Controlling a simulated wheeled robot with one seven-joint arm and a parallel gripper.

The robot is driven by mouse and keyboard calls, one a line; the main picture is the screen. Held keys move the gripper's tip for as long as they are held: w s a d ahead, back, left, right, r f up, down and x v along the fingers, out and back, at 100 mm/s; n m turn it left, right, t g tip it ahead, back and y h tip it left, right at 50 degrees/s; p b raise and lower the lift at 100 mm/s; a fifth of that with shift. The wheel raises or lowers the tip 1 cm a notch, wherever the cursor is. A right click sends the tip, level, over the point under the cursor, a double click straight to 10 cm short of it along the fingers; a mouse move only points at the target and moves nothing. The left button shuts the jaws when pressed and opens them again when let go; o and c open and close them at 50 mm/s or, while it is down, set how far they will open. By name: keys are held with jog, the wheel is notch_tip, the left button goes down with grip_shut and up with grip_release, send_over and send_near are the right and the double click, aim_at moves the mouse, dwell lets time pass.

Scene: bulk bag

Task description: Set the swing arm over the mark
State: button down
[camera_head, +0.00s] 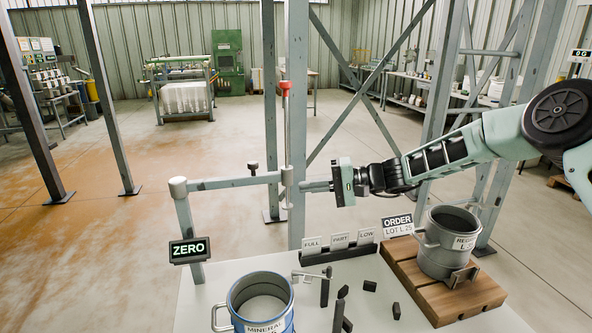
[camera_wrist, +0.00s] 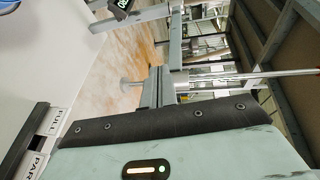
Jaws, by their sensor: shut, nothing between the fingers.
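The swing arm (camera_head: 235,182) is a grey-green horizontal bar. It runs from a capped post (camera_head: 190,230) at the left to a collar around an upright rod with a red knob (camera_head: 286,86). A small dark knob (camera_head: 253,168) stands on the bar. My gripper (camera_head: 306,186) reaches in from the right, shut and empty, its fingertips close to the collar; I cannot tell whether they touch it. In the wrist view the bar (camera_wrist: 175,45) runs upward beyond my gripper's black-edged front, and the rod (camera_wrist: 245,75) lies sideways. I cannot make out the mark.
A blue pail (camera_head: 232,313) stands on the white table (camera_head: 200,310). A grey pail (camera_head: 440,255) sits on a wooden stand at the right. FULL, PART and LOW cards (camera_head: 340,241) stand at the back edge. A ZERO sign (camera_head: 189,250) hangs by the post. A steel column (camera_head: 297,120) rises behind.

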jog(key=w+d+m+t+y, duration=0.1)
jog(key=w+d+m+t, duration=0.1)
jog(key=w+d, duration=0.3)
jog(key=w+t, duration=0.1)
jog(key=w, duration=0.1)
jog(key=shift+w+d+f+m+t+p, duration=0.15)
jog(key=shift+w+d+m+t+p, duration=0.15)
jog(key=shift+t, duration=0.1)
jog(key=s+a+p, duration=0.1)
jog(key=a+p, duration=0.5)
jog(key=a, duration=0.3)
jog(key=shift+s+a+p, duration=0.25)
jog(key=shift+s+p, duration=0.05)
jog(key=shift+p, duration=0.1)
jog(key=shift+s+f, duration=0.1)
